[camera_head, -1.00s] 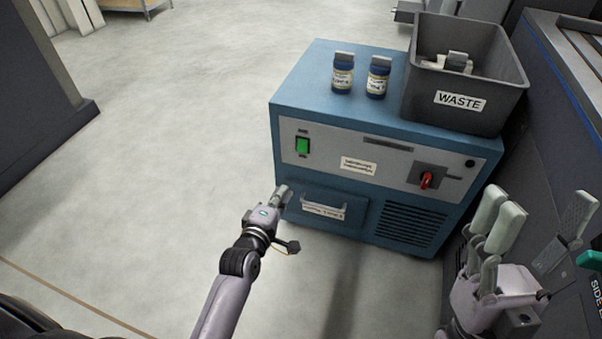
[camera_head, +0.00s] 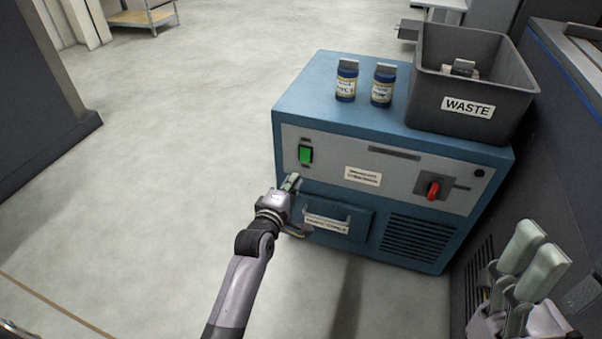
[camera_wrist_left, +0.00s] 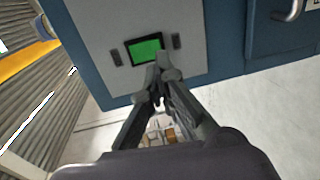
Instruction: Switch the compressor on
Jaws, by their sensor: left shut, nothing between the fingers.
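The compressor is a blue cabinet (camera_head: 300,100) with a grey front panel. A green rocker switch (camera_head: 306,155) in a black frame sits at the panel's left end. A red rotary knob (camera_head: 433,190) is at the panel's right. My left gripper (camera_head: 292,182) is shut and empty, just below the green switch. In the left wrist view the shut fingertips (camera_wrist_left: 163,62) lie at the lower edge of the green switch (camera_wrist_left: 146,50); I cannot tell whether they touch it. My right gripper (camera_head: 520,270) is at the lower right, its pale fingers raised, partly cut off by the frame.
Two blue jars (camera_head: 346,80) (camera_head: 383,85) and a dark WASTE bin (camera_head: 425,110) stand on top of the cabinet. A drawer with a handle (camera_head: 327,220) and a vent grille (camera_head: 415,240) are below the panel. The floor on the left is clear.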

